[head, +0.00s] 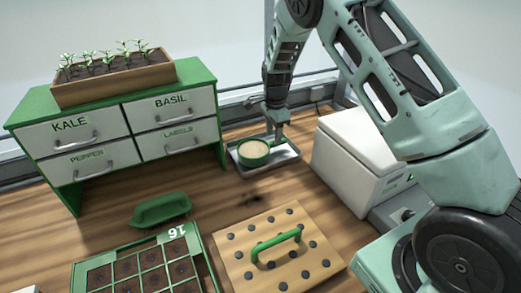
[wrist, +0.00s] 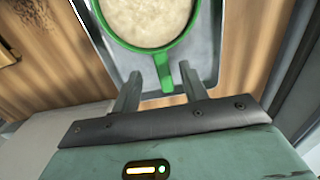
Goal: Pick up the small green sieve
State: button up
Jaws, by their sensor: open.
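The small green sieve (head: 254,148) is round with a green rim and pale, grainy content. It sits on a grey metal tray (head: 286,163) at the back of the table. In the wrist view the sieve (wrist: 150,47) fills the top middle, with its short green handle pointing toward me. My gripper (wrist: 162,72) is open, its two fingers pointing at the sieve.
A white box (head: 352,160) stands right of the tray. A green drawer cabinet (head: 210,85) with a planter (head: 115,82) on top stands left. In front are a green scoop-like piece (head: 160,208), a seedling tray (head: 95,262) and a pegged wooden board (head: 235,262) with a green handle.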

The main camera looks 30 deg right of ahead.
aim_at(272, 142)
jog(key=shift+w+a+f+p, duration=0.15)
jog(key=shift+f+p, duration=0.25)
jog(key=shift+f, duration=0.75)
jog(key=shift+a+f+p, duration=0.15)
jog(key=shift+f+p, duration=0.2)
jog(key=shift+f, duration=0.8)
grip_shut()
notch_tip(272, 142, up, 10)
jog(key=shift+r+b, duration=0.1)
jog(key=shift+b, duration=1.1)
jog(key=c, duration=0.7)
grip_release()
jog(key=shift+c, duration=0.2)
grip_shut()
